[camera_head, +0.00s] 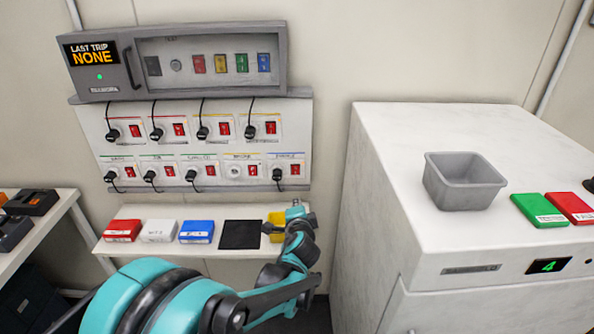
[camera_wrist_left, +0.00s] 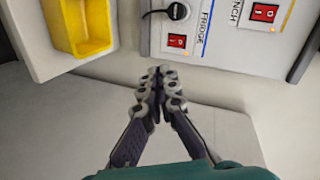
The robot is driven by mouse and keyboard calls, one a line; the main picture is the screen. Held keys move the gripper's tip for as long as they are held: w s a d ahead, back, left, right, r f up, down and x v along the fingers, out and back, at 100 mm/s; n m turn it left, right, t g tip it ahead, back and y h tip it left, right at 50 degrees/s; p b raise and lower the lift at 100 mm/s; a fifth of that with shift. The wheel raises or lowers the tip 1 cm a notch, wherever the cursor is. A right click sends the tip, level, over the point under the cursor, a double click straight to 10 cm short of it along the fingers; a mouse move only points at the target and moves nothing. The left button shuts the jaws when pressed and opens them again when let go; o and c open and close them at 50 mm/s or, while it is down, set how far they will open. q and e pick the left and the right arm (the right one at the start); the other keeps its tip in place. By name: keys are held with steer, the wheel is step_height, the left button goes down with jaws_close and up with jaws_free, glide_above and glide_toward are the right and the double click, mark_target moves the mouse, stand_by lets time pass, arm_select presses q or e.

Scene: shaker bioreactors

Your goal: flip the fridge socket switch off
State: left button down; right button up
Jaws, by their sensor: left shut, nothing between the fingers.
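The wall socket panel (camera_head: 205,143) carries two rows of sockets with red rocker switches. The fridge socket is the rightmost in the lower row, with a red switch (camera_head: 295,170) and a black plug (camera_head: 277,174). In the left wrist view the same fridge switch (camera_wrist_left: 177,41) lies beside the FRIDGE label, with a small orange glow next to it. My left gripper (camera_head: 297,212) is below the panel, in front of the shelf's right end. Its fingers (camera_wrist_left: 160,72) are shut and empty, apart from the switch. My right gripper is out of view.
The shelf (camera_head: 110,245) holds red, white and blue boxes, a black pad (camera_head: 240,234) and a yellow bin (camera_wrist_left: 78,25), partly hidden by my gripper in the head view. A white cabinet (camera_head: 400,130) with a grey bin (camera_head: 463,181) stands at right.

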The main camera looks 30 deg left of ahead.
arm_select(q)
steer(key=shift+w+a+f+m+t+y+p, duration=0.15)
steer(key=shift+w+a+m+t, duration=0.15)
steer(key=shift+w+m, duration=0.3)
steer(key=shift+w+a+r+m+t+y+p, duration=0.1)
steer(key=shift+w+a+m+t, duration=0.05)
steer(key=shift+w+a+m, duration=0.4)
steer(key=shift+w+a+f+m+t+y+p, duration=0.15)
steer(key=shift+w+a+m+t, duration=0.1)
steer(key=shift+w+m, duration=0.35)
steer(key=shift+w, duration=0.15)
steer(key=b, duration=0.4)
glide_toward(296, 169)
steer(key=shift+n, duration=0.25)
steer(key=x, duration=0.2)
steer(key=f+x, duration=0.1)
steer(key=x, duration=0.2)
steer(key=shift+w+a+r, duration=0.15)
steer(key=shift+w+a, duration=0.1)
steer(key=shift+w, duration=0.1)
steer(key=shift+w+a+r, duration=0.15)
steer(key=shift+w+a, duration=0.05)
steer(key=shift+w, duration=0.1)
